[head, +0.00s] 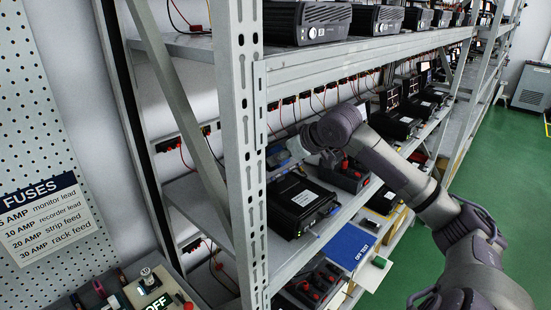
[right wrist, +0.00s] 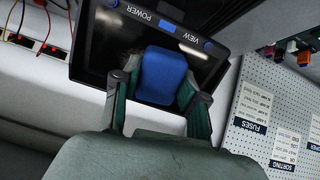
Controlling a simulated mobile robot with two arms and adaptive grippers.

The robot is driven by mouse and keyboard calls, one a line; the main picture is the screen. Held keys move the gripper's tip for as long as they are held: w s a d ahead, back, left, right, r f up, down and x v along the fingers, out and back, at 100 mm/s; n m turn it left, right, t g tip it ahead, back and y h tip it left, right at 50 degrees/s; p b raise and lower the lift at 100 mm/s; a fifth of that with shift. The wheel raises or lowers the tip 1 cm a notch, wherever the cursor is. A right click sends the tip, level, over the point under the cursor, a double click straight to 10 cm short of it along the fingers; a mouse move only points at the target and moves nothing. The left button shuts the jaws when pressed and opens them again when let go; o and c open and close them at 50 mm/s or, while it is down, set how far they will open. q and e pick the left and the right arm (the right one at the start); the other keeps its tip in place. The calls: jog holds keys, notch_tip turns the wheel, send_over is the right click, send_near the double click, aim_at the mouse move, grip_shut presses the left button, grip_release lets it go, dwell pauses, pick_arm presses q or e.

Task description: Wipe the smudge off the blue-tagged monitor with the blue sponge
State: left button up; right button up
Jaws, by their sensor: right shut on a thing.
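My right gripper (right wrist: 160,92) is shut on the blue sponge (right wrist: 164,74), holding it between its two green-grey fingers. The sponge is in front of the dark screen of a black monitor (right wrist: 100,46), which shows upside down with POWER and VIEW labels and small blue spots on its frame. The sponge covers part of the screen; I cannot tell whether it touches. A faint greyish patch beside the sponge may be the smudge. In the head view my right gripper (head: 314,150) reaches in over the middle shelf, its fingers partly hidden by my arm. My left gripper is not in view.
A black box (head: 298,203) sits on the middle shelf (head: 205,205) below my right gripper. The rack's upright post (head: 244,140) stands left of it. Several black units line the top shelf. A pegboard (head: 40,120) is at the left. Green floor is clear at right.

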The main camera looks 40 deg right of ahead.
jog(key=shift+w+d+p, duration=0.1)
jog(key=shift+d+p, duration=0.2)
jog(key=shift+d, duration=2.15)
jog(key=shift+p, duration=0.4)
jog(key=shift+a+p, duration=0.6)
jog(key=shift+a, duration=1.35)
jog(key=shift+a+r+p, duration=0.1)
jog(key=shift+a+p, duration=0.7)
jog(key=shift+a, duration=1.05)
jog(key=p+v, duration=0.1)
jog(key=v, duration=0.5)
